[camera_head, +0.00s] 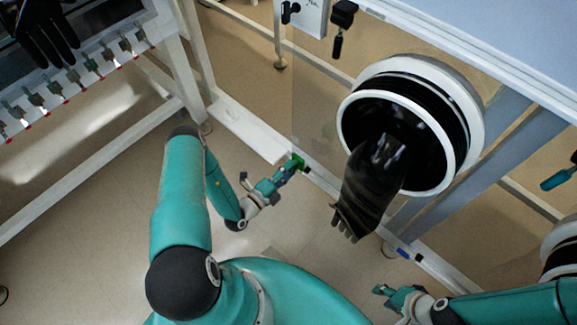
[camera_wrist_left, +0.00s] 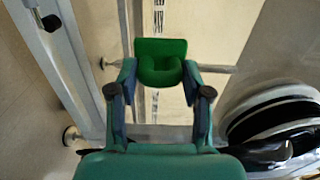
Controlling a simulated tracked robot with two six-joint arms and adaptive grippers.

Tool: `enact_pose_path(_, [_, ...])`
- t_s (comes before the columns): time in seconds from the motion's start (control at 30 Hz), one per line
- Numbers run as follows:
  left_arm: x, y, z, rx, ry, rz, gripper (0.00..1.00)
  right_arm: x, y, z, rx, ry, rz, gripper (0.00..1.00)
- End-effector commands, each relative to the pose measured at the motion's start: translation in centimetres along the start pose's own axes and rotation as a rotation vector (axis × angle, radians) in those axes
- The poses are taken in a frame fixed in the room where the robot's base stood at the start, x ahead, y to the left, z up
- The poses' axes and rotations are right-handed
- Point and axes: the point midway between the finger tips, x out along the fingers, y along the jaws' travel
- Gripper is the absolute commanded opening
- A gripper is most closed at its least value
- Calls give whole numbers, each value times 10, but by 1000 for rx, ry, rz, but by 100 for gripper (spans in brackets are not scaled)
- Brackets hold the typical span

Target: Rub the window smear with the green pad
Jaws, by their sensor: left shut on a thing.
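The green pad (camera_head: 298,161) is held at the tip of my left gripper (camera_head: 290,168), beside a faintly visible clear window panel (camera_head: 318,125). In the left wrist view the pad (camera_wrist_left: 160,47) sits between the two fingers of the left gripper (camera_wrist_left: 160,74), which is shut on it. I cannot tell whether the pad touches the panel. I cannot make out the smear for certain. My right gripper (camera_head: 386,291) is low at the right in the head view, small and apart from the pad; its opening is unclear.
A white-rimmed glove port (camera_head: 470,105) with a hanging black glove (camera_head: 370,190) stands right of the pad. A white rail (camera_head: 240,125) runs below the panel, with a blue item (camera_head: 403,253) farther along. A row of valves (camera_head: 75,75) is at upper left. Open floor lies below.

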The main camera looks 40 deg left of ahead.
Motion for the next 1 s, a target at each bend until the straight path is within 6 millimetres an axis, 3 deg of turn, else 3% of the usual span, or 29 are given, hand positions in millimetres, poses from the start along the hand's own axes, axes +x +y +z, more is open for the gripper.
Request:
enact_pose_path(0.6, [47,0,6,1,-13,0,21,9,3,0,0,0,0,40])
enact_pose_path(1.0, [51,-1,7,0,-15,0,21,10,4,0,0,0,0,40])
